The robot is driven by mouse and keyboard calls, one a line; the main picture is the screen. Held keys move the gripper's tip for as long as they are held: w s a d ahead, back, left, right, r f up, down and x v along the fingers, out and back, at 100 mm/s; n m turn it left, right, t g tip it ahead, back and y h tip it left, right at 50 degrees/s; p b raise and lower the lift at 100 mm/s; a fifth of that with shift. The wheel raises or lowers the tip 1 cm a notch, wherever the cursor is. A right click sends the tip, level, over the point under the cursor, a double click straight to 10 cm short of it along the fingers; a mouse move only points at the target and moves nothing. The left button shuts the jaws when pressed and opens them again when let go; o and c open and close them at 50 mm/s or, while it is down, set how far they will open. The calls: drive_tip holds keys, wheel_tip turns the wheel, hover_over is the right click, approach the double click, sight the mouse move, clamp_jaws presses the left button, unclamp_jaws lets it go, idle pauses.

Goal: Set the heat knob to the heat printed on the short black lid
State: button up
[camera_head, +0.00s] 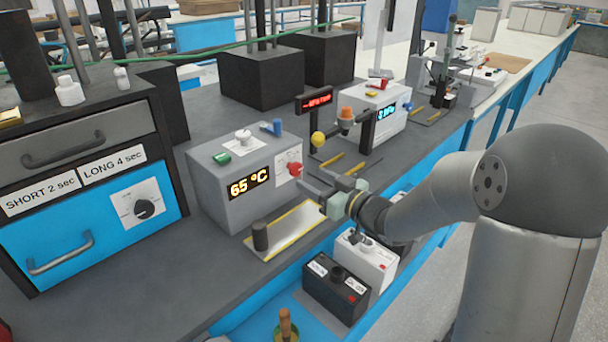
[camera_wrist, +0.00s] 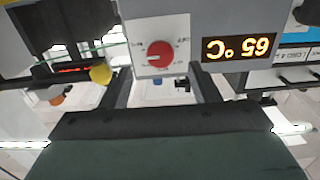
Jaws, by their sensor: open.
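The red heat knob (camera_head: 294,169) is on a white dial plate on the front of a grey box (camera_head: 215,199), whose display (camera_head: 249,183) reads 65 °C. In the wrist view the red knob (camera_wrist: 160,54) lies ahead, between and beyond the two fingertips. My gripper (camera_head: 309,184) is open and empty, close in front of the dial; its fingers (camera_wrist: 163,85) also show in the wrist view. I cannot tell whether they touch the knob. A black battery (camera_head: 335,292) and a white battery (camera_head: 367,262) stand below the arm; the print on their lids is too small to read.
A tray (camera_head: 285,231) holding a short black cylinder (camera_head: 260,236) lies before the box. Labels on the left cabinet read SHORT 2 sec (camera_head: 40,194) and LONG 4 sec (camera_head: 112,167), above another dial (camera_head: 144,208).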

drive_tip(key=v, duration=1.2)
drive_tip(key=shift+w, duration=0.15)
drive_tip(key=s+d+m+g+h+p, duration=0.2)
drive_tip(key=d+m+h+p, duration=0.5)
drive_tip(key=h, duration=0.6)
drive_tip(key=s+a+m+g+p, duration=0.1)
drive_tip(key=s+a+g, duration=0.2)
drive_tip(key=s+g, duration=0.7)
drive_tip(key=s, duration=1.1)
drive_tip(key=shift+s+a+r+m+p, duration=0.15)
drive_tip(key=shift+s+a+m+p, duration=0.15)
drive_tip(key=shift+s+p, duration=0.1)
